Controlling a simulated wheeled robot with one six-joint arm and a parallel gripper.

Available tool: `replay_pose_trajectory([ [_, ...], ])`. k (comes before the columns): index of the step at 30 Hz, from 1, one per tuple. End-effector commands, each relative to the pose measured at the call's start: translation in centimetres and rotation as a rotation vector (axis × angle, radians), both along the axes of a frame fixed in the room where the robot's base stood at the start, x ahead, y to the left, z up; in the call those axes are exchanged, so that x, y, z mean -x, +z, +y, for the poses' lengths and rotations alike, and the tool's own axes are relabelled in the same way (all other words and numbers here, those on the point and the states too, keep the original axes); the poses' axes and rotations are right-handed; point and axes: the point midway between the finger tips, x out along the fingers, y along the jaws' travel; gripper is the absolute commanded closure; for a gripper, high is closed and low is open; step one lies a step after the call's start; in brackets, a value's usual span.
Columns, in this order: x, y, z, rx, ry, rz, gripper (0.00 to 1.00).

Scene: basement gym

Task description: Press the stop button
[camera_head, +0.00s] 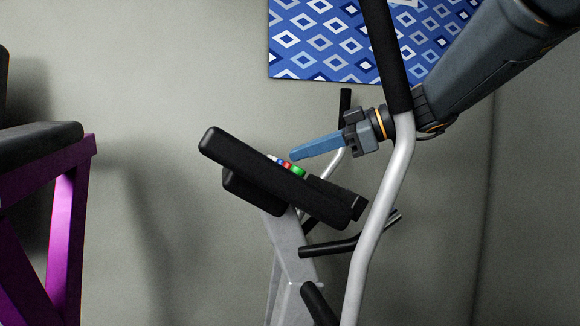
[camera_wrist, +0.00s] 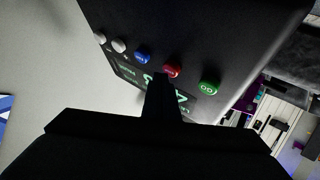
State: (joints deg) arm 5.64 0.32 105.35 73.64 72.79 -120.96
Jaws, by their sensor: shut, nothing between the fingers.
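The console (camera_head: 245,165) of an exercise machine is a tilted black panel with a row of coloured buttons. In the wrist view, the red button (camera_wrist: 172,71) sits between a blue button (camera_wrist: 143,56) and a green button (camera_wrist: 210,87) marked GO. Two whitish buttons (camera_wrist: 118,46) are further left. The red button's label is too small to read. My gripper (camera_head: 294,155) is shut and empty, its blue fingers pointing left just above the buttons. In the wrist view, the dark fingertips (camera_wrist: 163,79) overlap the red button's lower edge. I cannot tell whether they touch it.
A lit display (camera_wrist: 180,103) lies beside the buttons, partly hidden by my fingers. The machine's grey handle pole (camera_head: 388,190) with a black grip rises in front of my wrist. A purple-framed bench (camera_head: 68,230) stands left. A blue patterned panel (camera_head: 320,45) hangs behind.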

Motion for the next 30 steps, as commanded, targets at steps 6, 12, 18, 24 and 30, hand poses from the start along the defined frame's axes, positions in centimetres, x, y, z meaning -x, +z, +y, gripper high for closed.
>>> replay_pose_trajectory([
  [6,-0.1,0.7,-0.4,0.000,-0.001,0.000,1.00],
  [12,-0.1,0.7,-0.4,0.000,-0.001,0.000,1.00],
  [18,-0.3,1.5,-0.9,-0.001,-0.001,-0.003,1.00],
  [24,-0.5,3.0,-1.8,0.001,-0.002,-0.003,1.00],
  [30,-0.8,4.5,-2.7,0.000,-0.001,-0.002,1.00],
])
